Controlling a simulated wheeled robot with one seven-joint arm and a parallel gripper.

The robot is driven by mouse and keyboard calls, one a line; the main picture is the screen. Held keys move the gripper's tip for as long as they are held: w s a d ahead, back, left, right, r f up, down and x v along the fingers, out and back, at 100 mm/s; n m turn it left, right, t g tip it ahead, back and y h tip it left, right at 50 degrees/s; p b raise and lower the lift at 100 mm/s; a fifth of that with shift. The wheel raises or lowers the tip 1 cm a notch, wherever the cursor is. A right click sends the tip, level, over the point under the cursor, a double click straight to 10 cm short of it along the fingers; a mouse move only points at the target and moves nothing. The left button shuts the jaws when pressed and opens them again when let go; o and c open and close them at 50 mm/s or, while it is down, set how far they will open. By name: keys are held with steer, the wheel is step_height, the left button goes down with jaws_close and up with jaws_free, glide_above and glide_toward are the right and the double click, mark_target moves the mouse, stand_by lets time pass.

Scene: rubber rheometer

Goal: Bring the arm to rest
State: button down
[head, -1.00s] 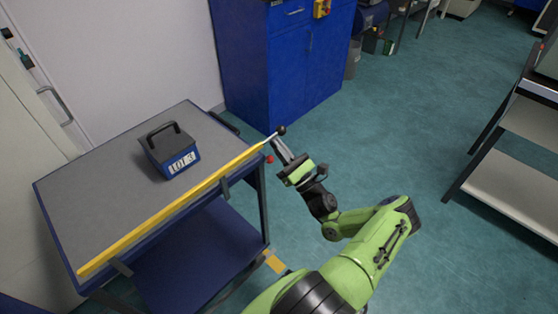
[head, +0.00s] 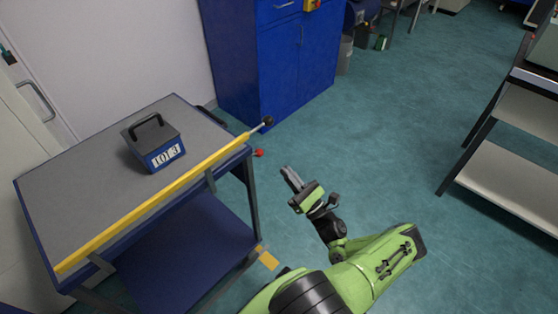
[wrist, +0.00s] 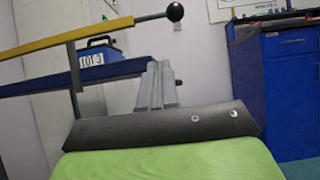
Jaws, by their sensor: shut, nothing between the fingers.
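My gripper (head: 290,177) is at the end of my green arm, over the floor to the right of the workbench cart. Its fingers are together and hold nothing; they also show in the wrist view (wrist: 160,70). The gripper is apart from the yellow bar (head: 150,203) and its black ball knob (head: 268,121). In the wrist view the knob (wrist: 175,12) is above the fingertips.
The cart (head: 75,165) carries a blue box (head: 163,153) marked with a number and fitted with a black handle. A blue cabinet (head: 275,70) stands behind. A shelf rack (head: 510,165) is at right. Open floor lies between cart and rack.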

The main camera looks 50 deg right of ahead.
steer(key=shift+s+f, duration=0.2)
steer(key=shift+s, duration=0.1)
stand_by(0.4)
steer(key=w+a+r+n+g+y, duration=0.1)
steer(key=w+a+n+g+y, duration=0.2)
steer(key=a+n+g+y, duration=0.4)
steer(key=w+a+r+n+g+y, duration=0.1)
steer(key=w+a+n+g+y, duration=0.2)
steer(key=a+n+g+y, duration=0.55)
steer(key=s+a+r+n+g+h, duration=0.35)
steer(key=a+n+g+h, duration=0.4)
steer(key=n, duration=0.35)
steer(key=s+a+r+n+t+h, duration=0.35)
steer(key=s+r+n+h, duration=0.55)
steer(key=s+r, duration=0.6)
step_height(320, 180, up, 16)
steer(key=w+p, duration=0.1)
steer(key=p, duration=1.4)
steer(key=shift+d+f, duration=0.15)
steer(key=shift+d, duration=0.1)
